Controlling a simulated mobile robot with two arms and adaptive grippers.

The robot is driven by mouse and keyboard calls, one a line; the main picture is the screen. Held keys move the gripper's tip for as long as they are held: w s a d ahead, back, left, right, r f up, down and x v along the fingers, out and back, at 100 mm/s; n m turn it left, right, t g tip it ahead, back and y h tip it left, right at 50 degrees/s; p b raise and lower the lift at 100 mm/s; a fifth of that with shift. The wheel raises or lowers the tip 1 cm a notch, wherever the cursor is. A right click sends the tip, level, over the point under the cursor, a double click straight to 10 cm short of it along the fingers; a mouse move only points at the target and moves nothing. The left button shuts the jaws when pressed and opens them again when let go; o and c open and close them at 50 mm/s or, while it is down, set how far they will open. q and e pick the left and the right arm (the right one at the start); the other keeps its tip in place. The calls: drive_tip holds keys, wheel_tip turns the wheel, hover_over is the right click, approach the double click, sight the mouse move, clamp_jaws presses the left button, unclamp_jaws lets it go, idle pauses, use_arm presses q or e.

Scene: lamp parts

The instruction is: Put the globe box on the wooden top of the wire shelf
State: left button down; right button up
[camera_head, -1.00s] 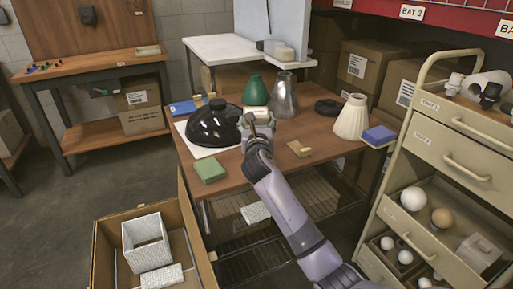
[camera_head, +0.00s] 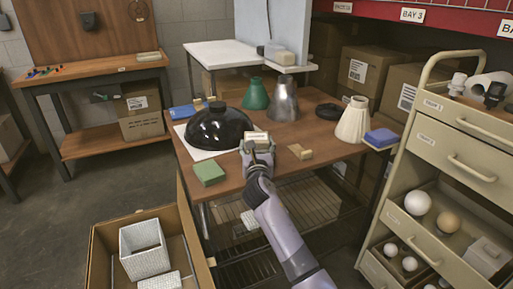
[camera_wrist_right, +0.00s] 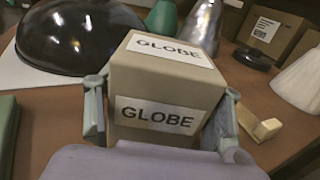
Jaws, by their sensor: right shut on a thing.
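The globe box (camera_wrist_right: 165,85) is a small beige carton with white labels reading GLOBE on its top and near face. My right gripper (camera_wrist_right: 160,115) is shut on it, one finger on each side, in the right wrist view. In the head view the box (camera_head: 257,138) sits in the right gripper (camera_head: 258,152) over the front part of the wooden table top (camera_head: 232,180). That wooden top has wire shelves (camera_head: 300,205) under it. I cannot tell whether the box touches the wood. My left gripper is not in view.
A black dome shade (camera_head: 219,127) stands left of the box and a green box (camera_head: 209,172) front left. A small wooden piece (camera_head: 300,151) lies to the right. A cream shade (camera_head: 353,120) and blue box (camera_head: 381,138) are farther right. A drawer cart (camera_head: 450,150) stands at right.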

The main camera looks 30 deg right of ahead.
drive_tip(key=shift+r, duration=0.1)
drive_tip(key=o, duration=1.5)
drive_tip(key=shift+c, duration=0.2)
drive_tip(key=shift+s+a, duration=0.1)
drive_tip(key=shift+s, duration=0.05)
use_arm(q)
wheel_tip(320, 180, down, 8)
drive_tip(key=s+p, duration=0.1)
drive_tip(key=p, duration=0.1)
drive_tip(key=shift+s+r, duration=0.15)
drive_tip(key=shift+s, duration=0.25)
use_arm(e)
drive_tip(key=v, duration=1.1)
drive_tip(key=shift+s+a, duration=0.15)
drive_tip(key=shift+s, duration=0.15)
